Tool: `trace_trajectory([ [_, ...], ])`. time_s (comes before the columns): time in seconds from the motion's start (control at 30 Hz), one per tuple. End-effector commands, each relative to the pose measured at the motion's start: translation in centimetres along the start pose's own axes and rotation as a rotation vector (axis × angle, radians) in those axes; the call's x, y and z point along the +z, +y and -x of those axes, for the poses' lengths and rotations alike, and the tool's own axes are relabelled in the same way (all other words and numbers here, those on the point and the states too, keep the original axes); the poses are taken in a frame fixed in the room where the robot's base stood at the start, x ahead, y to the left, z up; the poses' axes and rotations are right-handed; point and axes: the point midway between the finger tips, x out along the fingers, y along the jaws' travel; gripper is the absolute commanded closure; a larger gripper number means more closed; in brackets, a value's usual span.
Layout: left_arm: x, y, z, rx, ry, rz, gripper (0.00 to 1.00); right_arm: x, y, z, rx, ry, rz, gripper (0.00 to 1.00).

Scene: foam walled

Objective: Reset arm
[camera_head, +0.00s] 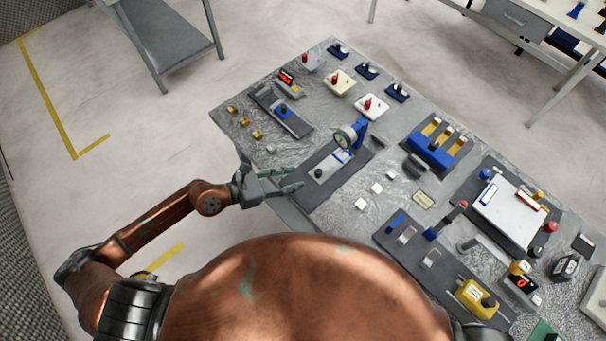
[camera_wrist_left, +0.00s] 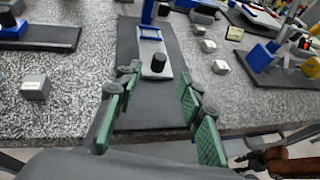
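My left arm comes in from the left in the head view, copper coloured and bent at the elbow. My left gripper (camera_head: 286,179) is at the near left edge of the grey panel table (camera_head: 240,115). Its green-padded fingers are apart with nothing between them; the left wrist view shows the open gripper (camera_wrist_left: 155,118) too. The fingers point at a dark base plate (camera_head: 310,191) carrying a light block with a black knob (camera_head: 319,172) and a blue stand with a round gauge (camera_head: 345,137). The knob (camera_wrist_left: 159,63) lies ahead of the fingers, apart from them. My right gripper is not in view.
Switches, levers and small blocks crowd the table, including a blue three-lever unit (camera_head: 432,152), a white board (camera_head: 508,215) and a yellow box (camera_head: 476,298). A grey bench (camera_head: 165,40) stands at the back left. The floor left of the table is open.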

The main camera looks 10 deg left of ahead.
Motion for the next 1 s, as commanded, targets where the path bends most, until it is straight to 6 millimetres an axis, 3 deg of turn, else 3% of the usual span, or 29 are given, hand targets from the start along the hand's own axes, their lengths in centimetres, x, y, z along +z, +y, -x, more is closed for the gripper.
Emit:
trace_trajectory([
  [0.2, 0.0, 0.0, 1.0, 0.0, -0.001, 0.001, 0.64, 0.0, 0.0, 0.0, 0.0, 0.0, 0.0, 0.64],
  [0.77, 0.6, -0.1, 0.9, 0.003, -0.022, 0.023, 0.64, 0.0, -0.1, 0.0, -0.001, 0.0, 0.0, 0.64],
  [0.87, 3.3, -0.1, 1.1, 0.021, -0.122, 0.129, 0.64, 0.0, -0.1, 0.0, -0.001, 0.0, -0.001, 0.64],
  [0.93, 6.6, 0.5, 1.9, 0.049, -0.253, 0.283, 0.64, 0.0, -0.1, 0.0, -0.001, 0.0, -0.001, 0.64],
  [1.0, 10.3, 2.5, 3.9, 0.099, -0.428, 0.501, 0.64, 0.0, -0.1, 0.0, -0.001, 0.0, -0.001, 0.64],
])
